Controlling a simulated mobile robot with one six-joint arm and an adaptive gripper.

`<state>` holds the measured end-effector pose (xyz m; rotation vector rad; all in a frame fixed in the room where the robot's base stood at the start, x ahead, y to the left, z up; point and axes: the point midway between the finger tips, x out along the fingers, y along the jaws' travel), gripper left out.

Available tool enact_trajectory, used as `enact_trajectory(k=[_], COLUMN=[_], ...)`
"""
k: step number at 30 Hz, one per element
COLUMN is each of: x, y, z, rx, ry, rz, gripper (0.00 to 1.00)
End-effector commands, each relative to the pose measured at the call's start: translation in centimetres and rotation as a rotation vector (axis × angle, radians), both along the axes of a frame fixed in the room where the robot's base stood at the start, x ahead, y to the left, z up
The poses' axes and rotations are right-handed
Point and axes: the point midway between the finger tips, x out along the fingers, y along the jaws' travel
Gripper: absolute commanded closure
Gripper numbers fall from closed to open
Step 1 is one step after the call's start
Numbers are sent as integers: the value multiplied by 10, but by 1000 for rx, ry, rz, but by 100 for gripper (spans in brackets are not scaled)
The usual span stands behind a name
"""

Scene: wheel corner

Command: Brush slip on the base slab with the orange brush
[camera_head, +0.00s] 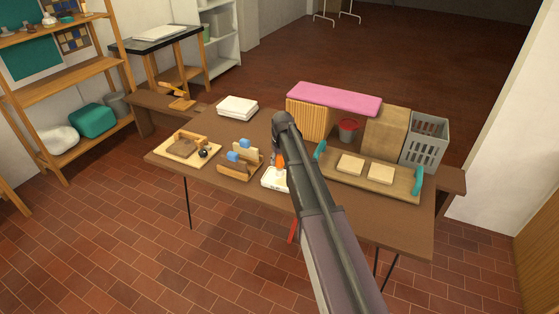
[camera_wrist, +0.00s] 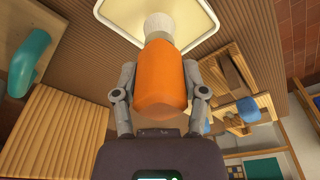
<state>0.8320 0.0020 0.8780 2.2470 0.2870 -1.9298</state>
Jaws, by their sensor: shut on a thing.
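My gripper (camera_wrist: 158,100) is shut on the orange brush (camera_wrist: 164,75), with one finger on each side of its handle. The brush's pale bristles (camera_wrist: 158,26) point away from the gripper and overlap a cream dish (camera_wrist: 205,15); I cannot tell whether they touch it. In the head view the brush (camera_head: 280,160) shows partly behind my arm, above the white dish (camera_head: 270,184). A flat brown slab (camera_head: 181,148), perhaps the base slab, lies on a pale board (camera_head: 161,150) at the table's left, apart from the brush.
A wooden rack (camera_head: 236,173) with blue-handled tools stands between board and dish. Right of my arm is a tray (camera_head: 345,178) with teal handles and two pale slabs. Behind it stand a red-rimmed pail (camera_head: 348,131), a box (camera_head: 386,130) and a grey basket (camera_head: 425,142).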

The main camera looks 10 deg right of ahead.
Motion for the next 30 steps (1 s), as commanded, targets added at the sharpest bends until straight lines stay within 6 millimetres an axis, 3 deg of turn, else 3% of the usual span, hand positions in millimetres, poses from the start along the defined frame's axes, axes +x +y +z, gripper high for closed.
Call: enact_trajectory(k=[18, 30], x=[0, 0], y=[-1, -1], z=[37, 40], rx=[0, 0], ry=[0, 0], rz=[-1, -1], gripper=[92, 92])
